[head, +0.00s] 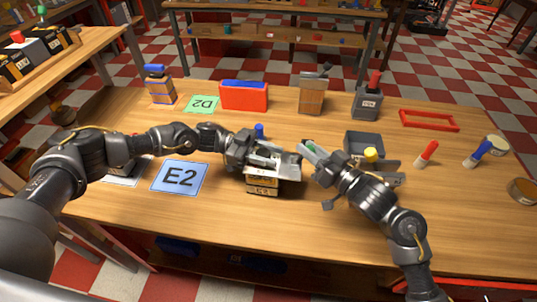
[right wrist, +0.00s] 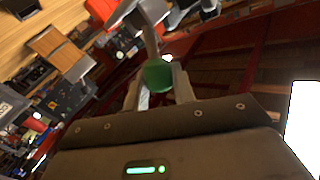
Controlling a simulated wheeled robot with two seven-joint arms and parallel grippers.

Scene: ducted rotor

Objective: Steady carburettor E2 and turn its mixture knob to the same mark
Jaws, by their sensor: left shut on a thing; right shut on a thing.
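A metallic carburettor body (head: 285,169) sits on a small labelled block (head: 262,184) near the middle of the table. The blue card marked E2 (head: 178,177) lies to its left. My left gripper (head: 262,158) comes in from the left and is shut on the carburettor body, hiding part of it. My right gripper (head: 311,152) is just right of the carburettor, shut on a green knob (head: 309,146). In the right wrist view the round green knob (right wrist: 157,75) sits between the two fingertips, with a grey bar beyond it. No mark on the knob is readable.
A grey tray (head: 364,143) and a yellow-topped part (head: 371,155) stand close to my right arm. A red box (head: 244,96), a green D2 card (head: 202,104) and a wooden block (head: 312,97) stand behind. The front right tabletop is clear.

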